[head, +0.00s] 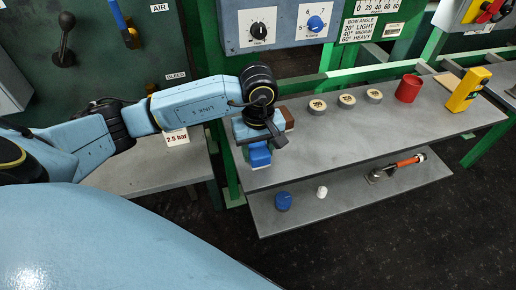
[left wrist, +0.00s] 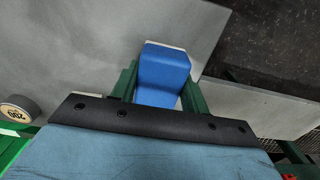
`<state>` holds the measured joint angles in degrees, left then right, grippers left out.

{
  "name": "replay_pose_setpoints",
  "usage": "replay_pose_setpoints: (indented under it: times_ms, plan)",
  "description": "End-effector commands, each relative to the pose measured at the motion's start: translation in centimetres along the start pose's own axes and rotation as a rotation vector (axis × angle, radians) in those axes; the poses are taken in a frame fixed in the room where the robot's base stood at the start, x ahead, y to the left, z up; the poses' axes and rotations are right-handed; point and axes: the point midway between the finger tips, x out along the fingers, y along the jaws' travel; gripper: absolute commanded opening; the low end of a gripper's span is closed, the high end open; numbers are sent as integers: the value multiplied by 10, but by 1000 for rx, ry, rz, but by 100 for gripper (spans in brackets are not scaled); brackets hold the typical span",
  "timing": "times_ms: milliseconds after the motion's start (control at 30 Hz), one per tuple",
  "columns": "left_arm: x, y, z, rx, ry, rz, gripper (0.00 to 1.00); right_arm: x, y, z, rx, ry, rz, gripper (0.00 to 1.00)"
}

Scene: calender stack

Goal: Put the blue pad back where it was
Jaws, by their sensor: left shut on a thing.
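My left gripper (head: 256,141) is above the left end of the grey upper shelf (head: 330,143), pointing down. It is shut on the blue pad (head: 259,156), which shows just below the wrist. In the left wrist view the blue pad (left wrist: 163,76) sits between the two green fingers (left wrist: 160,90), with a pale strip along its far edge. I cannot tell whether the pad touches the shelf. My right gripper is not in view.
A brown block (head: 288,117) is partly hidden behind my left wrist. Several round discs (head: 346,101), a red cup (head: 408,88) and a yellow box (head: 467,90) stand along the upper shelf. The lower shelf holds a blue knob (head: 283,201), a white piece (head: 322,191) and a red-handled tool (head: 397,166).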

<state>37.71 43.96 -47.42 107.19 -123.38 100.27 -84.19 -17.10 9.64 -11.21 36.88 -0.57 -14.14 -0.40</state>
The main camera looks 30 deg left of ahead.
Motion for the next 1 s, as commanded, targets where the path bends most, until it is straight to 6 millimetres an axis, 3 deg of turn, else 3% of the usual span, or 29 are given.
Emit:
replay_pose_setpoints:
  times_ms: [33, 200, 567, 633, 1000]
  plan:
    - [0, 0, 0, 0, 0, 0, 48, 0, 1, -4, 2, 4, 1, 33]
    - [0, 0, 0, 0, 0, 0, 67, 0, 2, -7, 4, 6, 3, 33]
    - [-2, 0, 0, 0, 0, 0, 67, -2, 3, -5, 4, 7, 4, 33]
    - [-4, 0, 0, 0, 0, 0, 67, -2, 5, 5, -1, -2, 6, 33]
    - [-87, 1, -1, 1, 4, 4, 67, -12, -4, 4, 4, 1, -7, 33]
